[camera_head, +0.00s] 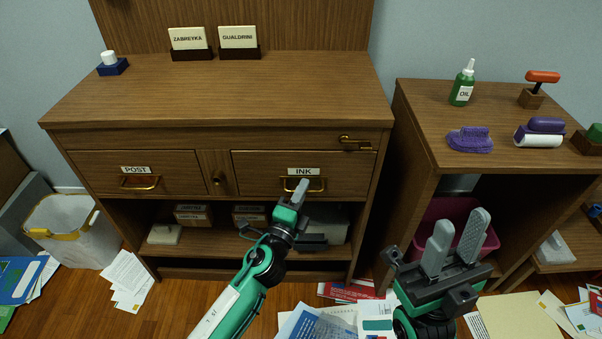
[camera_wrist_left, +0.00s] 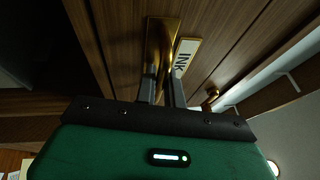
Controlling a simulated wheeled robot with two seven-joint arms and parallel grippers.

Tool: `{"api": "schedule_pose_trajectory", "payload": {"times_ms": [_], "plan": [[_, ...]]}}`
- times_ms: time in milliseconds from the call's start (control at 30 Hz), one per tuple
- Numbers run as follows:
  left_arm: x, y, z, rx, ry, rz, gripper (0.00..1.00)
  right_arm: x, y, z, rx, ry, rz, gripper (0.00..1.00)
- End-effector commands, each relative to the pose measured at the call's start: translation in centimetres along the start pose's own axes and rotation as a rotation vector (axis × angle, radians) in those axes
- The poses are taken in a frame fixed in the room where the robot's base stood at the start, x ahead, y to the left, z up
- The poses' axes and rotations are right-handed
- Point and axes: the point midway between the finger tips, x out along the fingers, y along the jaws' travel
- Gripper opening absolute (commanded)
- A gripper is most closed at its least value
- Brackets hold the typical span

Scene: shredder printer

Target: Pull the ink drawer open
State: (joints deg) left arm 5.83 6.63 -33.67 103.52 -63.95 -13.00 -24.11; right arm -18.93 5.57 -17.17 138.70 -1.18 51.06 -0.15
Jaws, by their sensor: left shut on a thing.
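The ink drawer (camera_head: 262,172) is the right-hand drawer of the wooden desk, with a white INK label (camera_head: 303,171) and a brass handle (camera_head: 290,184). Its front looks level with the desk front. My left gripper (camera_head: 303,187) is at this handle and shut on it. In the left wrist view the fingers (camera_wrist_left: 164,72) reach the brass handle (camera_wrist_left: 160,45) beside the INK label (camera_wrist_left: 184,57). The fingers partly hide the handle. My right gripper (camera_head: 456,240) is empty, fingers up and a little apart, in front of the right-hand shelf.
The post drawer (camera_head: 135,172) is to the left and looks closed. A brass latch (camera_head: 352,143) sits above the ink drawer's right side. A side shelf (camera_head: 425,120) stands on the right. Papers (camera_head: 330,318) and a white bin (camera_head: 72,230) are on the floor.

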Motion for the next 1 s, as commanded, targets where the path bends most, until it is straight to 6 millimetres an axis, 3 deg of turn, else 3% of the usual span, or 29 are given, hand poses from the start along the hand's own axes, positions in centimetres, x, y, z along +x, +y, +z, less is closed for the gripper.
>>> {"api": "schedule_pose_trajectory", "payload": {"times_ms": [1000], "plan": [[-6.6,-1.2,-2.7,0.001,0.0,0.004,0.0,-0.4,-0.1,0.1,0.002,-0.001,0.001,0.33]]}}
